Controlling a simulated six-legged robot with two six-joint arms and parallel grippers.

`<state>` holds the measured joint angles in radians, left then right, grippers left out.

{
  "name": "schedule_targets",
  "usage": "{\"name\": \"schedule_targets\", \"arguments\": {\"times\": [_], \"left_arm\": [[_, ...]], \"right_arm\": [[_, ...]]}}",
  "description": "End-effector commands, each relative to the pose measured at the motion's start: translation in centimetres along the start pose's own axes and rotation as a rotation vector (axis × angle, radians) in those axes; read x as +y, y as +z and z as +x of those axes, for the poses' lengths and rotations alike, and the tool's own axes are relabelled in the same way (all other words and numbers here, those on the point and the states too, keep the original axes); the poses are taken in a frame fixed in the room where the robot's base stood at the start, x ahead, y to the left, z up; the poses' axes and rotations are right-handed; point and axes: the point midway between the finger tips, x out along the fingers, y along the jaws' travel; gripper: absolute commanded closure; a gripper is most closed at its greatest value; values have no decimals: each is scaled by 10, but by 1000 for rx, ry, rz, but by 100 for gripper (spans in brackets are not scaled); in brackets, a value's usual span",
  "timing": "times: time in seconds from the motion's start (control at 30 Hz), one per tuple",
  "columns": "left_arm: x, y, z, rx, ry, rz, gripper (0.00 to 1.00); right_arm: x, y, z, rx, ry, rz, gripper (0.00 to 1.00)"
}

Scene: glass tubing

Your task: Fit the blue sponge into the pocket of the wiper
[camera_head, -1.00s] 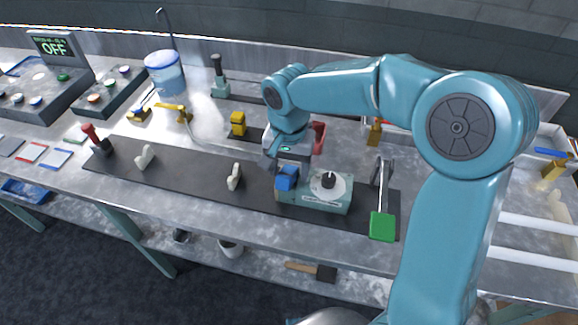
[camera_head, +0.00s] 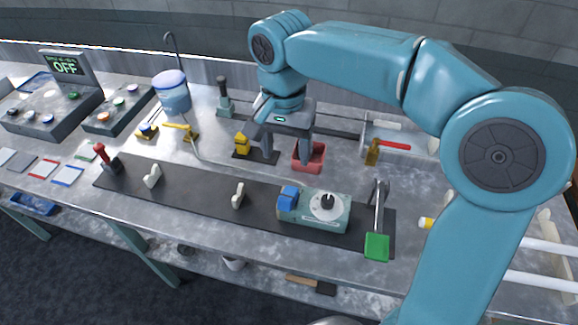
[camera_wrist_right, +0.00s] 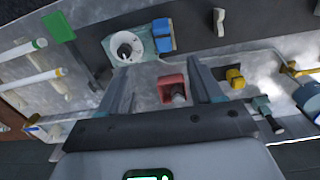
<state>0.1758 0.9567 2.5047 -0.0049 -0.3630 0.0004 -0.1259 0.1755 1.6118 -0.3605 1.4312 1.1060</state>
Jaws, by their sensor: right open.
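The blue sponge (camera_head: 288,197) is a small blue block at the left end of a teal device with a white dial (camera_head: 327,217), which I take to be the wiper. The sponge also shows in the right wrist view (camera_wrist_right: 161,34), against the end of the teal body. I cannot tell how deep it sits in a pocket. My right gripper (camera_head: 287,152) is open and empty, behind and above the device, near a red box (camera_head: 310,158). In the right wrist view the red box (camera_wrist_right: 172,89) shows between the spread fingers. My left gripper is not in view.
The device stands on a long dark mat (camera_head: 200,194) with two cream hooks, a red-handled lever (camera_head: 105,154) and a green-ended lever (camera_head: 376,246). A yellow block (camera_head: 243,143) is left of my gripper. A bucket (camera_head: 172,92) stands farther back. White tubes lie at right.

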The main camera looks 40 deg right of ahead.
Motion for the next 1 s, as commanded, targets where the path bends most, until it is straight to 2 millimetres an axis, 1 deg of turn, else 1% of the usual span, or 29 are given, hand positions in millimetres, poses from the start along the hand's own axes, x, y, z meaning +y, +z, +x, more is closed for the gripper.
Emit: {"name": "schedule_targets", "arguments": {"times": [0.03,0.07,0.13,0.27,0.4,0.5,0.6,0.83,1.0], "left_arm": [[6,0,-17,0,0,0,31],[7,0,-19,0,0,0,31],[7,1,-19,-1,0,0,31],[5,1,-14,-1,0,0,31],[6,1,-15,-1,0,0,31],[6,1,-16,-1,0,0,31],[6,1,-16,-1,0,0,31],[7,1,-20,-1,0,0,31],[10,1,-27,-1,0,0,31]], "right_arm": [[0,5,-17,0,4,6,35],[0,7,-18,0,6,12,35],[0,9,-11,0,10,19,35],[2,10,18,-2,13,22,35],[2,10,52,-3,14,21,35],[2,10,73,-2,12,21,35],[1,10,88,0,10,22,35],[0,12,106,-1,11,19,35],[-3,16,134,-2,13,20,35]]}}
